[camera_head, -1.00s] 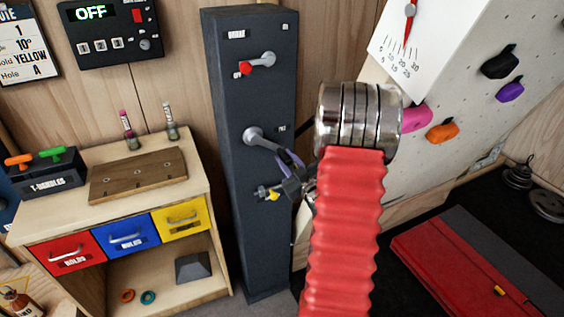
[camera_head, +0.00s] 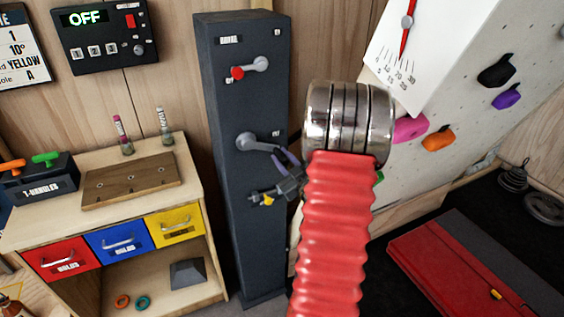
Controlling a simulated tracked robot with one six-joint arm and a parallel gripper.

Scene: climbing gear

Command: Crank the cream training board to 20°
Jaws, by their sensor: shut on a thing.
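The cream training board (camera_head: 465,85), dotted with coloured holds, leans at the right. Its white angle gauge (camera_head: 390,50) has a red needle pointing down among the marks; I cannot read the exact angle. A dark post (camera_head: 232,100) stands left of it with a red-knobbed crank (camera_head: 250,67) at the top and a grey crank (camera_head: 260,143) in the middle. A yellow knob (camera_head: 268,200) shows lower. My gripper (camera_head: 275,185) is at the post, just below the grey crank's outer end, shut on a crank handle; the contact is small and partly hidden.
My red ribbed arm hides the board's lower left. A bench (camera_head: 195,180) with coloured drawers stands left of the post. A red folded mat (camera_head: 455,265) lies on the dark floor at right, near weight plates (camera_head: 543,207). An OFF display box (camera_head: 103,35) hangs on the wall.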

